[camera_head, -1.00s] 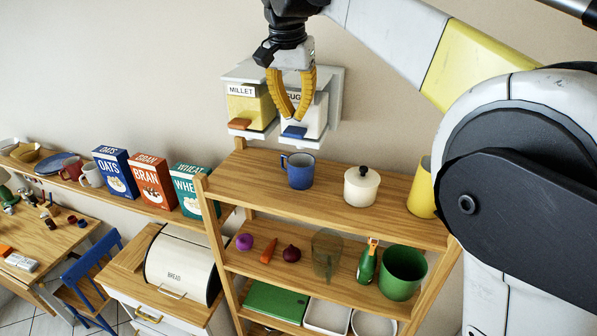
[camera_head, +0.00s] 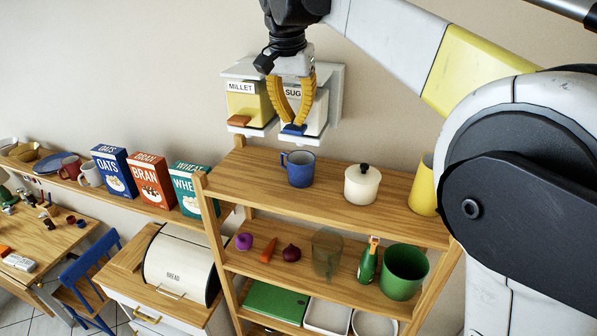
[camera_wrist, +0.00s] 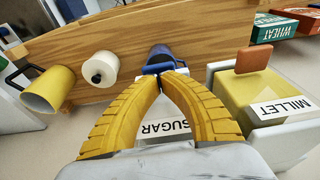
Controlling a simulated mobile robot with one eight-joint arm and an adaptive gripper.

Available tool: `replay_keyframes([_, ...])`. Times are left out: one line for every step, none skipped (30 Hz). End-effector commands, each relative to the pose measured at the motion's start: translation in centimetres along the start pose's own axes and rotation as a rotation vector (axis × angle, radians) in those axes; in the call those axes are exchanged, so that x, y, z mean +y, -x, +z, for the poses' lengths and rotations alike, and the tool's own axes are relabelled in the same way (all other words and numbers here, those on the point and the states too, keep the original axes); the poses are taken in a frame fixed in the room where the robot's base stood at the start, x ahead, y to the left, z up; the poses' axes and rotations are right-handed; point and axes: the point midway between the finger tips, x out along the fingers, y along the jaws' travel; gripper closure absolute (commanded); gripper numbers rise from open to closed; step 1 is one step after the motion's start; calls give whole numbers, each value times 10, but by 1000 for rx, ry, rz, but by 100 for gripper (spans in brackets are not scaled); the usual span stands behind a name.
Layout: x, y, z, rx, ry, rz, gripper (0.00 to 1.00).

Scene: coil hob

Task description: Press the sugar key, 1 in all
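The sugar dispenser (camera_head: 316,112) hangs on the wall, white with a label partly hidden by my fingers. Its blue key (camera_head: 293,130) sticks out at the bottom front. My gripper (camera_head: 296,124) has its yellow fingers drawn together at the tips, with nothing held between them. The tips are right at the blue key and overlap it; I cannot tell whether they touch. In the wrist view the fingertips (camera_wrist: 161,74) meet over the key, and the SUGAR label (camera_wrist: 166,128) shows between the fingers.
The millet dispenser (camera_head: 246,102) with its orange key (camera_head: 239,120) is close on the left. Below is a wooden shelf (camera_head: 330,190) with a blue mug (camera_head: 299,168), a white lidded pot (camera_head: 362,184) and a yellow container (camera_head: 423,188). The wall is bare above.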

Motion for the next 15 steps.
replay_keyframes([0,-3,1,0,0,0,100])
replay_keyframes([0,-4,1,0,0,0,100])
replay_keyframes([0,-6,1,0,0,0,100])
replay_keyframes([0,-7,2,0,0,0,100])
replay_keyframes([0,-8,2,0,0,0,100])
replay_keyframes([0,-10,2,0,0,0,100])
replay_keyframes([0,-11,2,0,0,0,100])
replay_keyframes([0,-12,2,0,0,0,100])
replay_keyframes([0,-14,3,0,0,0,100])
replay_keyframes([0,-15,3,0,0,0,100])
replay_keyframes([0,-16,3,0,0,0,100])
replay_keyframes([0,-18,4,0,0,0,100])
replay_keyframes([0,-19,4,0,0,0,100])
replay_keyframes([0,-20,4,0,0,0,100])
replay_keyframes([0,-22,4,0,0,0,100])
